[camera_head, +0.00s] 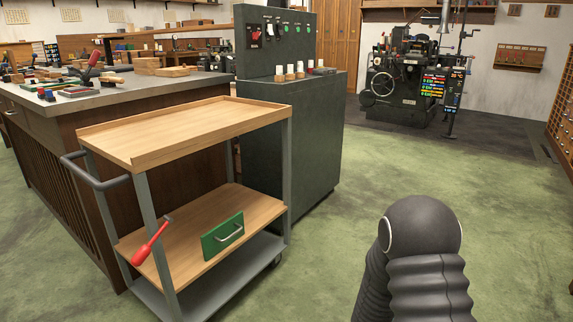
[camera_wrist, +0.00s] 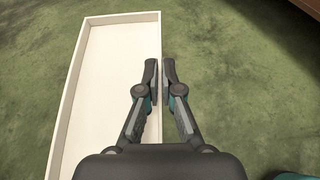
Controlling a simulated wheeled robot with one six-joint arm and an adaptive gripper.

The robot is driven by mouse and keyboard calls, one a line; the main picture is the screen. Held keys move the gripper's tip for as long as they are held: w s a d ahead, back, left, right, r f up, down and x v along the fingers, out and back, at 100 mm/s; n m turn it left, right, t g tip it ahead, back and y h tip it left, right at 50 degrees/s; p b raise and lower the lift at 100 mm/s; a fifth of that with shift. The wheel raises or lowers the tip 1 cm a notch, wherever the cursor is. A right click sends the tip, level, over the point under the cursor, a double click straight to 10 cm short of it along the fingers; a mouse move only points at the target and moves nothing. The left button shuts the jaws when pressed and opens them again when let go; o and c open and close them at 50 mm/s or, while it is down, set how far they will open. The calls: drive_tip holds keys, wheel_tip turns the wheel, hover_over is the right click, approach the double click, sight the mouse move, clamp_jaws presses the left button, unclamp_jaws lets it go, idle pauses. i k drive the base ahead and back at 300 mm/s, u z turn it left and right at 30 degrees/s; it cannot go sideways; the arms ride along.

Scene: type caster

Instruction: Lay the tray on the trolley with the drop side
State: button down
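The trolley (camera_head: 160,133) stands left of centre in the head view, with a grey frame, a rimmed wooden top and a wooden lower shelf. Its top is bare. A red-handled lever (camera_head: 149,244) is at its near left leg. A green piece with a metal handle (camera_head: 222,236) is at the lower shelf. A long white tray with low walls (camera_wrist: 108,70) shows in the wrist view, left of my gripper. My gripper (camera_wrist: 160,72) has its fingers nearly together on either side of the tray's right wall. The tray is not seen in the head view.
A workbench (camera_head: 120,90) with tools stands behind the trolley, and a dark cabinet (camera_head: 290,135) adjoins it on the right. A grey push handle (camera_head: 97,178) sticks out at the trolley's left. Green floor (camera_head: 365,190) is open to the right. A machine (camera_head: 405,85) stands far back.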

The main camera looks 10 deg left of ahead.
sight(179, 131)
drive_tip(key=z, duration=0.85)
drive_tip(key=i, duration=3.8)
drive_tip(key=u, duration=4.15)
drive_tip(key=i, duration=0.55)
drive_tip(key=u, duration=0.05)
